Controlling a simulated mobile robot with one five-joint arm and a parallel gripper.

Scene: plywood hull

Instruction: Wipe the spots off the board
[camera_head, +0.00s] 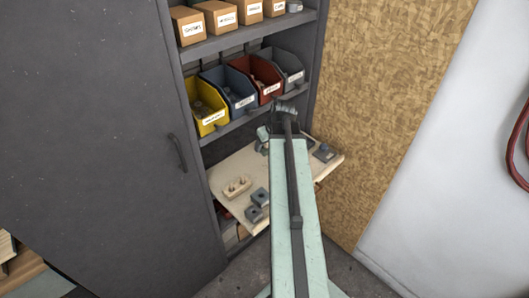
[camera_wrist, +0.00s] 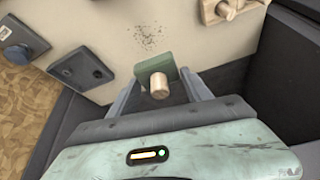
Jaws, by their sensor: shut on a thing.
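My gripper (camera_wrist: 160,88) is shut on a green block with a round wooden handle, the wiper (camera_wrist: 190,82), in the wrist view. I cannot tell whether the wiper touches the board. The pale board (camera_wrist: 105,30) lies under it and has a patch of small dark spots (camera_wrist: 149,38) just beyond the wiper. In the head view the board (camera_head: 222,173) is a pale shelf in the dark cabinet. My arm covers part of it there, and I cannot make out the spots.
A chipboard wall (camera_head: 385,100) is at right.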

